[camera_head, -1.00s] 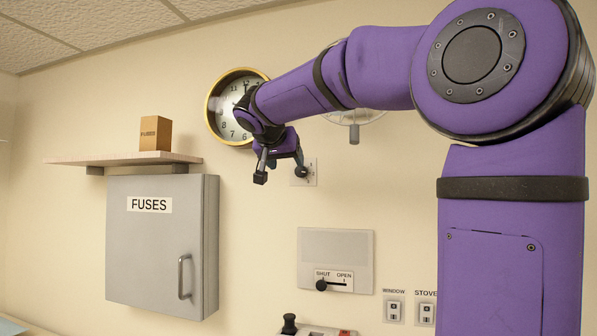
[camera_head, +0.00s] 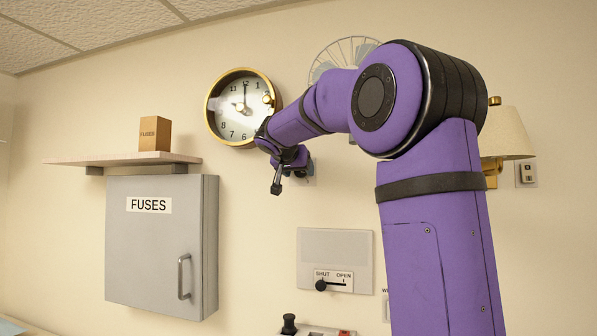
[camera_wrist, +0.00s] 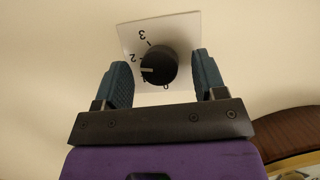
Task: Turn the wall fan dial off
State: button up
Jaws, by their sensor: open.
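The black round fan dial (camera_wrist: 160,64) sits on a white square wall plate (camera_wrist: 185,25) marked 0 to 3, seen turned in the wrist view. Its pale pointer line points left, below the 2 and near a mark partly hidden by a finger. My gripper (camera_wrist: 162,72) is open, with one teal finger on each side of the dial; I cannot tell whether they touch it. In the head view my gripper (camera_head: 290,180) is at the wall below the clock and hides most of the dial. The wall fan (camera_head: 335,54) shows partly behind my arm.
The round gold-rimmed clock (camera_head: 236,107) hangs just up and left of my gripper. A shelf (camera_head: 110,158) with a fuses box (camera_head: 155,134) and a grey fuse cabinet (camera_head: 150,245) are left. A shut/open slider panel (camera_head: 335,250) is below. A lamp (camera_head: 505,135) is right.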

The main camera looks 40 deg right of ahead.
jog(key=shift+w+d+f, duration=0.1)
jog(key=shift+d, duration=0.05)
jog(key=c, duration=0.9)
jog(key=n+g+h, duration=0.1)
jog(key=n+h, duration=0.1)
jog(key=n, duration=0.3)
jog(key=n+g+h, duration=0.1)
jog(key=n+h, duration=0.1)
jog(key=n, duration=0.3)
jog(key=n+g+h, duration=0.1)
jog(key=n+h, duration=0.2)
jog(key=n, duration=0.2)
jog(key=shift+w+f+n, duration=0.15)
jog(key=shift+f+n, duration=0.2)
jog(key=shift+n, duration=0.05)
dwell(0.4)
